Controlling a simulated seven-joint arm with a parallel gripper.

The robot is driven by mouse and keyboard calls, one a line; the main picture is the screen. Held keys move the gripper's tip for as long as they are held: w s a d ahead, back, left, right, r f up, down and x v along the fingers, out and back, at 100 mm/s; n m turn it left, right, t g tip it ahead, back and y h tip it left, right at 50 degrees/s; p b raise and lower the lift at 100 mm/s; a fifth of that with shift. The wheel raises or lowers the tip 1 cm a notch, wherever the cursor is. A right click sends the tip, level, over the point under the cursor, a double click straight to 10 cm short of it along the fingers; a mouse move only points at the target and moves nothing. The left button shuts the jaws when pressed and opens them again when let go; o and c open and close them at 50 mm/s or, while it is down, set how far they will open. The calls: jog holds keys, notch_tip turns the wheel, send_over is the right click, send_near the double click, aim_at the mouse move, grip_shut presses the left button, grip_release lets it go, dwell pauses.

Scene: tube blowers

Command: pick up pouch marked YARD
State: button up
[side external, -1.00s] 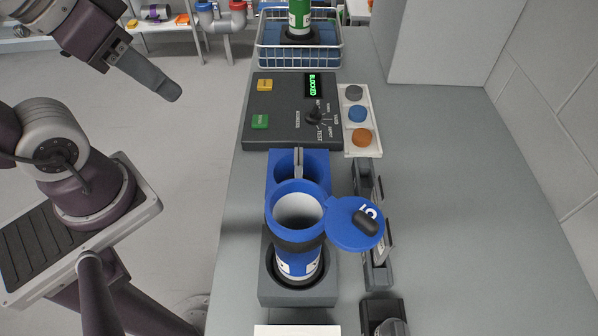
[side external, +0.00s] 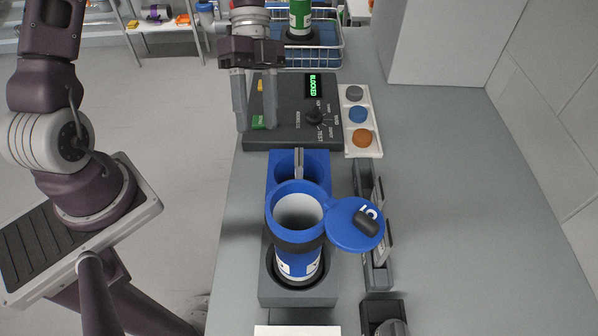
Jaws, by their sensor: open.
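No pouch with a readable YARD marking shows in the side external view. A narrow grey rack (side external: 377,270) along the right of the blue canister holds thin items seen edge-on, and I cannot tell what they are. My gripper (side external: 256,118) is open and empty, with its two fingers pointing down over the left part of the dark control panel (side external: 291,139). I cannot tell how high it is above the panel. It is beyond and left of the blue canister (side external: 297,263), which stands upright in a grey socket with its round blue lid swung open to the right.
The panel display reads BLOCKED. A white strip (side external: 375,148) with grey, blue and orange discs lies right of the panel. A wire basket (side external: 330,57) with a green cylinder stands behind it. A blue holder (side external: 315,160) sits between panel and canister. The right counter is clear.

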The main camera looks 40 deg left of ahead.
aim_at(296, 150)
jog(key=w+f+m+h, duration=0.3)
jog(key=w+m+h, duration=0.1)
jog(key=m+h, duration=0.15)
jog(key=shift+n+h, duration=0.25)
jog(key=shift+h, duration=0.3)
jog(key=x, duration=0.4)
jog(key=w+x, duration=0.1)
jog(key=x, duration=0.2)
jog(key=shift+d+r, duration=0.15)
jog(key=shift+d, duration=0.25)
grip_shut()
